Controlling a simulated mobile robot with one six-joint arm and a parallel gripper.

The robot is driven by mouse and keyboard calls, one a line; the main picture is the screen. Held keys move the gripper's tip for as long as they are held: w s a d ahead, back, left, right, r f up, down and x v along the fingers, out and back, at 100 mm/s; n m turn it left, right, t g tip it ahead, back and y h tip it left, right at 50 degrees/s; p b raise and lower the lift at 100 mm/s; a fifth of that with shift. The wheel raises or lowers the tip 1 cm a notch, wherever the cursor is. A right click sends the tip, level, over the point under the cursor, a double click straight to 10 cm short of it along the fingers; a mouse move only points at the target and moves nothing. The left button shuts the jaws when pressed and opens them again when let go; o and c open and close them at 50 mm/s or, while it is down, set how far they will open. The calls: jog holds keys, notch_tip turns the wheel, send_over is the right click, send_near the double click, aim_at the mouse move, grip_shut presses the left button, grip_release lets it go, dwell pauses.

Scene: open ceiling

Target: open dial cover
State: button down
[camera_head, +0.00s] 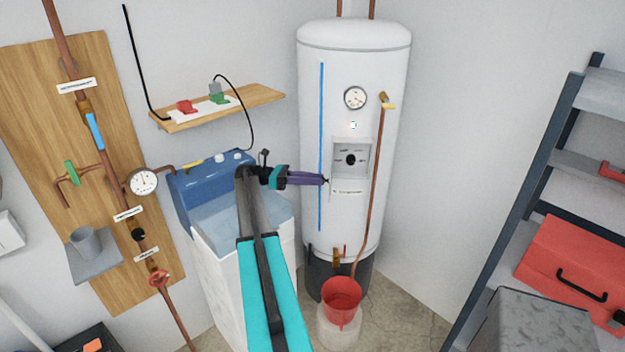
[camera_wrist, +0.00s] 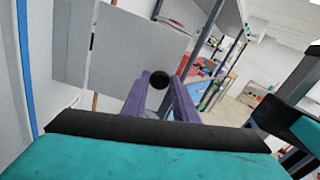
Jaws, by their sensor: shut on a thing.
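The white tank (camera_head: 315,110) has a recessed panel with a black dial (camera_head: 350,159). The dial cover (camera_wrist: 125,50) is a flat grey plate in the wrist view, standing out from the tank front beside the blue stripe (camera_wrist: 24,70). In the head view it is nearly edge-on and hard to make out. A round black knob (camera_wrist: 159,79) shows against the plate. My gripper (camera_head: 325,181) reaches the tank from the left, below and left of the dial. In the wrist view its purple fingers (camera_wrist: 160,88) are shut on the knob.
A round gauge (camera_head: 355,97) sits above the dial. A copper pipe (camera_head: 375,180) runs down the tank's right side to a red bucket (camera_head: 341,298). A blue-and-white unit (camera_head: 215,215) stands left of the tank. A shelf rack (camera_head: 520,190) stands at right.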

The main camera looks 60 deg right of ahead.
jog(key=c, duration=1.4)
grip_release()
jog(key=shift+s+r, duration=0.1)
jog(key=s+a+r+b, duration=0.2)
jog(key=s+a, duration=0.1)
jog(key=a, duration=0.3)
jog(key=s+a+r+b, duration=0.2)
jog(key=s+a+r, duration=0.1)
jog(key=a, duration=0.3)
jog(key=shift+a, duration=0.2)
jog(key=shift+s+a+p, duration=0.2)
jog(key=shift+p, duration=0.35)
